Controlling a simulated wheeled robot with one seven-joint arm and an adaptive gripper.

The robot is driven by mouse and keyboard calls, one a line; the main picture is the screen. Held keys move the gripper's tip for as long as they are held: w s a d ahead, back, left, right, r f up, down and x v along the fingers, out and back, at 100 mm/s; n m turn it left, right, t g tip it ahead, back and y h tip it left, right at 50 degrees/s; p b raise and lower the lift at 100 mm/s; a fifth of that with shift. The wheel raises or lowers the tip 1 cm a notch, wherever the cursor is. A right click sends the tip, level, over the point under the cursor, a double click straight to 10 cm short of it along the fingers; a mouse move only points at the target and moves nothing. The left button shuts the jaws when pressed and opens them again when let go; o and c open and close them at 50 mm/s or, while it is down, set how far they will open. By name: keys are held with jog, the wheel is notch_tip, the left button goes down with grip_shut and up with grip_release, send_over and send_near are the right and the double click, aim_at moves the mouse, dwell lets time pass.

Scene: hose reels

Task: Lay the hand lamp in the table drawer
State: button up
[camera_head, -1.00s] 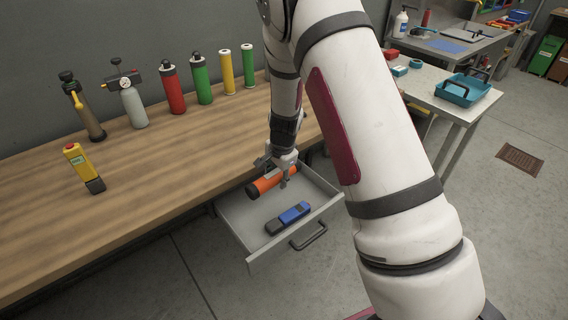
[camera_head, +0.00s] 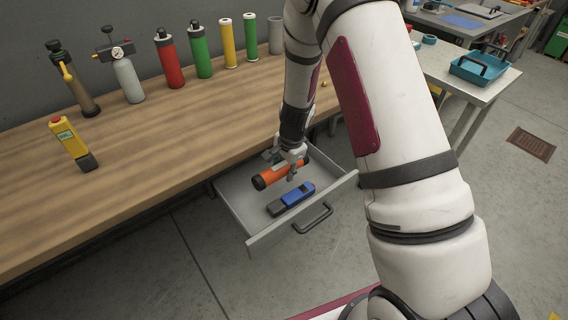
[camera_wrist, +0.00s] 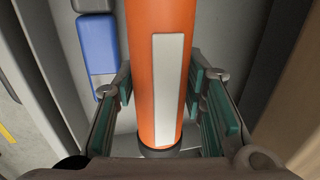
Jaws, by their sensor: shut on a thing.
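The hand lamp is an orange cylinder with black ends (camera_head: 271,178). It lies lengthwise across the wrist view (camera_wrist: 160,25), with a pale label strip on its side. My gripper (camera_head: 289,170) is shut on the lamp, its teal-padded fingers on either side of it in the wrist view (camera_wrist: 163,100). The lamp is over the inside of the open grey table drawer (camera_head: 240,208), near its back. Whether it touches the drawer floor I cannot tell. My fingers hide part of the lamp.
A blue and dark grey device (camera_head: 291,198) lies in the drawer, in front of the lamp. The drawer has a dark handle (camera_head: 313,218). The wooden tabletop (camera_head: 150,155) holds a yellow device (camera_head: 70,140) and several cylinders along the wall.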

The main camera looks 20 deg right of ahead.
jog(key=shift+f+b, duration=1.15)
jog(key=shift+f, duration=0.75)
jog(key=o, duration=1.4)
